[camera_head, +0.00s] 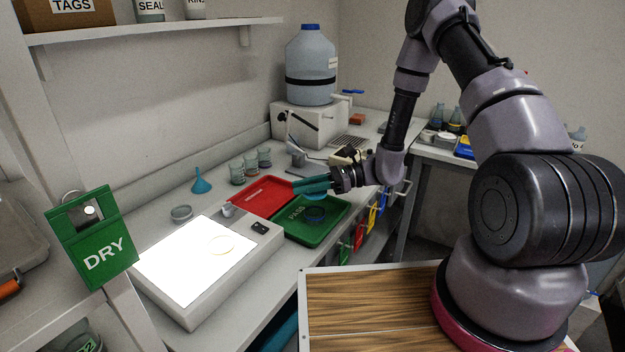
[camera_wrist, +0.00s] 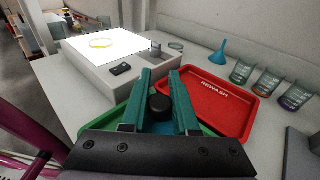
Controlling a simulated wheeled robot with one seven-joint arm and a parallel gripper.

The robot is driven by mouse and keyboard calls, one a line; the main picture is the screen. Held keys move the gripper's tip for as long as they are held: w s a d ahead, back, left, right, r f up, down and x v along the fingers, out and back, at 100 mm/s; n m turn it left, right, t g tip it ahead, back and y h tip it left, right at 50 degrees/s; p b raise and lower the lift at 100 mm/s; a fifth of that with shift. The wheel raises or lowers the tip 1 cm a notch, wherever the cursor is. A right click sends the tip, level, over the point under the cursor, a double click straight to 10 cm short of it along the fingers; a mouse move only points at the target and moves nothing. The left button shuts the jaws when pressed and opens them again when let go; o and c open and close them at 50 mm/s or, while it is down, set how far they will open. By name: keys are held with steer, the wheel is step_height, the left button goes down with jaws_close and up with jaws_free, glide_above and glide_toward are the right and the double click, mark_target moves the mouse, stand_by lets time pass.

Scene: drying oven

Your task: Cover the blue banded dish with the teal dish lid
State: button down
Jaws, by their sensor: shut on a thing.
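The blue banded dish (camera_head: 315,217) sits in the green PASS tray (camera_head: 290,232) in the head view. My gripper (camera_head: 312,186) is above that tray. Its teal fingers (camera_wrist: 160,105) are shut around the black knob of the teal dish lid (camera_head: 316,197). In the wrist view the knob (camera_wrist: 160,104) shows between the fingers, with a bluish part of the lid below it. The lid hangs just above the blue banded dish, apparently apart from it. In the wrist view the dish is hidden behind the lid and gripper.
A red REWASH tray (camera_head: 262,195) adjoins the green tray. A lit panel (camera_head: 200,258) bears a yellow-rimmed dish (camera_head: 222,244). A clear dish (camera_head: 181,213), blue funnel (camera_head: 201,183) and three beakers (camera_head: 251,163) stand behind. A white box with a large bottle (camera_head: 311,65) is further back.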

steer(key=shift+f, duration=0.1)
stand_by(0.3)
steer(key=shift+f, duration=2.95)
steer(key=c, duration=0.6)
jaws_free()
steer(key=d, duration=0.3)
steer(key=d+r, duration=0.1)
steer(key=d, duration=0.3)
steer(key=w+d, duration=0.1)
steer(key=d, duration=0.2)
steer(key=shift+d+r, duration=0.25)
steer(key=shift+d, duration=0.1)
